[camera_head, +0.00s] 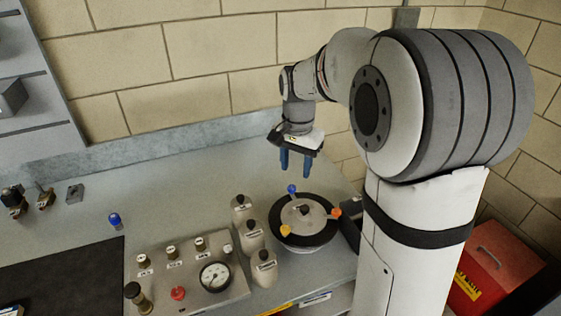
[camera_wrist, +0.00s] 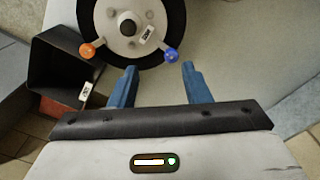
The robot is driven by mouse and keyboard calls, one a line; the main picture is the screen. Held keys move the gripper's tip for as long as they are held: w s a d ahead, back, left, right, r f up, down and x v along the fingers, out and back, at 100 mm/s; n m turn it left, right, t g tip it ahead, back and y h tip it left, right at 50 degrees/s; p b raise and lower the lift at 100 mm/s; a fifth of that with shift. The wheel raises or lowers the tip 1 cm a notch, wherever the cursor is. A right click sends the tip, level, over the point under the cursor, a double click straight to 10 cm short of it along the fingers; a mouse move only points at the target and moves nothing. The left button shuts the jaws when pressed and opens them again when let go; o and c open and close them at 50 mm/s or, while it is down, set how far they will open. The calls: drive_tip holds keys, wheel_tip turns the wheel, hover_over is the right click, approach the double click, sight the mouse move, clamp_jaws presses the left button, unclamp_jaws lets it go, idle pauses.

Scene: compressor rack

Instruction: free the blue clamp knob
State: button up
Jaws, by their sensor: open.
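The blue clamp knob (camera_head: 291,188) sits at the back rim of a round white lid (camera_head: 300,214) with a black ring. In the wrist view the blue clamp knob (camera_wrist: 171,55) is at the lid's near right edge, just beyond my fingertips. An orange knob (camera_head: 335,213) and a yellow knob (camera_head: 286,231) sit at other points of the rim; the orange knob also shows in the wrist view (camera_wrist: 87,50). My gripper (camera_head: 295,173), with blue fingers, is open and empty above the blue knob. In the wrist view its fingertips (camera_wrist: 160,66) are spread either side of the knob, apart from it.
Several pale bottles (camera_head: 252,238) stand left of the lid. A panel with a gauge (camera_head: 214,276) and a red knob (camera_head: 178,293) lies front left. A separate blue-topped piece (camera_head: 115,220) stands further left. A dark open bin (camera_wrist: 68,70) is beside the bench. Bench behind the lid is clear.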

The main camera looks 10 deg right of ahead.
sight(292, 187)
drive_tip(key=shift+w+f+m, duration=0.15)
drive_tip(key=shift+w+m, duration=0.1)
drive_tip(key=shift+w, duration=0.4)
drive_tip(key=shift+w+f+m, duration=0.1)
drive_tip(key=shift+w+m, duration=0.15)
drive_tip(key=shift+w, duration=0.35)
drive_tip(key=shift+w+f, duration=0.2)
wheel_tip(292, 187, down, 8)
drive_tip(key=shift+r, duration=0.2)
drive_tip(key=shift+c, duration=0.2)
clamp_jaws()
